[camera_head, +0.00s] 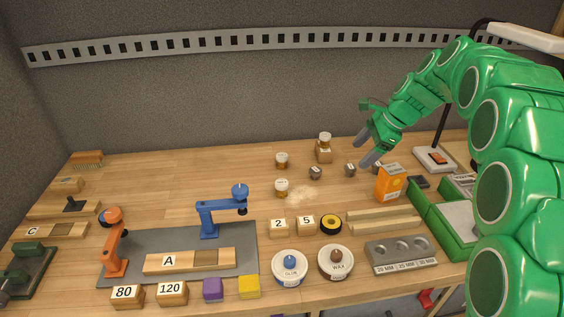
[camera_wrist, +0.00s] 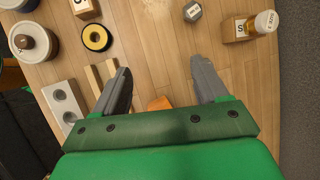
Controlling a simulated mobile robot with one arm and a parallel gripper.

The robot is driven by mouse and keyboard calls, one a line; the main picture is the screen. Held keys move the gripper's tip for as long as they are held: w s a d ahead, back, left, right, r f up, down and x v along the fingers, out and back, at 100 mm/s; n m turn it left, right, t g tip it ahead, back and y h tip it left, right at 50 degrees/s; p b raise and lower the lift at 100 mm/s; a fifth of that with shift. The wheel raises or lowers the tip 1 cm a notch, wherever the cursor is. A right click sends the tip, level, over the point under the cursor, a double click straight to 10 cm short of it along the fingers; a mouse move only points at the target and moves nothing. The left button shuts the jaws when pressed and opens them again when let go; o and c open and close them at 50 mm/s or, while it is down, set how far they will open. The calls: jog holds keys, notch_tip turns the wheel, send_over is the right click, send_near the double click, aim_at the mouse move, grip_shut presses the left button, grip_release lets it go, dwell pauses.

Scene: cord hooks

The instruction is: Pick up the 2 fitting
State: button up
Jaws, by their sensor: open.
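Small grey metal fittings stand on the wooden bench in the head view: one at the middle (camera_head: 315,172), one to its right (camera_head: 350,170), and one partly hidden behind the orange box (camera_head: 377,168). Their marks are too small to read, so I cannot tell which is the 2 fitting. A wooden block marked 2 (camera_head: 278,228) stands nearer the front. My gripper (camera_head: 365,148) is open and empty above the back right of the bench. In the wrist view its fingers (camera_wrist: 160,72) are wide apart, and one grey fitting (camera_wrist: 192,12) lies beyond them.
The orange box (camera_head: 389,183) stands below my gripper. A block marked 5 (camera_head: 306,225), a yellow-black tape roll (camera_head: 331,224), wooden strips (camera_head: 383,221) and a grey holed tray (camera_head: 401,254) lie in front. A jar-topped block (camera_head: 324,153) stands behind the fittings.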

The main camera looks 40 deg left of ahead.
jog(key=w+a+f+m+y, duration=0.1)
jog(key=w+a+f, duration=0.1)
jog(key=a, duration=0.4)
jog(key=w+a+f+m, duration=0.1)
jog(key=a+f, duration=0.2)
jog(key=a, duration=0.4)
jog(key=m+g+y, duration=0.1)
jog(key=m, duration=0.1)
send_near(282, 155)
jog(key=f, duration=0.1)
jog(key=a+f, duration=0.1)
jog(key=f, duration=0.1)
jog(key=shift+f, duration=0.15)
jog(key=shift+s+a+f+g, duration=0.25)
jog(key=shift+a+f, duration=0.2)
jog(key=shift+a, duration=0.25)
jog(key=shift+x, duration=3.65)
jog(key=shift+s+a+r, duration=0.1)
jog(key=shift+s+r, duration=0.1)
jog(key=c, duration=1.1)
